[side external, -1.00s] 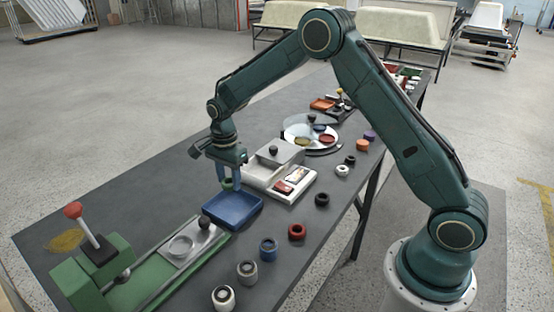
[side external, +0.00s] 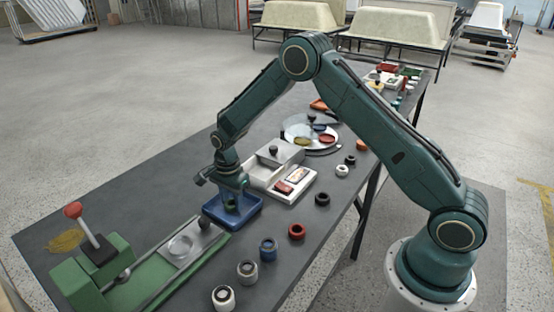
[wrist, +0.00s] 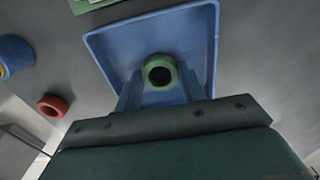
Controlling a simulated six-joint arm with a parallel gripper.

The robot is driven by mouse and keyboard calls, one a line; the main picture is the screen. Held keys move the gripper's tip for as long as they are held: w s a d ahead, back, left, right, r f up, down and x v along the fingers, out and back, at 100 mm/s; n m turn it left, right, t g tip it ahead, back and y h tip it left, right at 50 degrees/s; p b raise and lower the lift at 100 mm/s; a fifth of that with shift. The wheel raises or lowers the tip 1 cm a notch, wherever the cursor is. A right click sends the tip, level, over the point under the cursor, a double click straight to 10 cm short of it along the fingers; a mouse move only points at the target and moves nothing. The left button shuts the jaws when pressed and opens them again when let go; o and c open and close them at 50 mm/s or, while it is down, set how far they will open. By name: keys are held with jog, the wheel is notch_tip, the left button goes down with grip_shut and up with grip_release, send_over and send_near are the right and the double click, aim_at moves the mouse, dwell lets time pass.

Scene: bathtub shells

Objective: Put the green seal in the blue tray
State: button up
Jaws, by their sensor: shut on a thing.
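The blue tray (side external: 252,214) lies on the dark table, and it fills the middle of the wrist view (wrist: 203,30). My gripper (side external: 231,206) is down at the tray, its fingers inside the tray's outline. In the wrist view the green seal (wrist: 160,62), a ring with a dark hole, sits between the two fingertips (wrist: 159,84) of my gripper, over the tray floor. My gripper is shut on the seal. In the side view the fingers mostly hide the seal. I cannot tell whether the seal touches the tray floor.
A green fixture with a red-knobbed lever (side external: 73,210) stands at the front left. A white box with a lidded part (side external: 275,160) stands just behind the tray. Several rings, including a red one (side external: 297,231) and a blue one (side external: 268,248), line the right edge.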

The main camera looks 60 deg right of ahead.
aim_at(232, 202)
jog(key=shift+f, duration=0.15)
jog(key=o, duration=1)
jog(key=shift+c, duration=0.2)
notch_tip(232, 202, up, 12)
jog(key=shift+r, duration=0.2)
dwell(0.6)
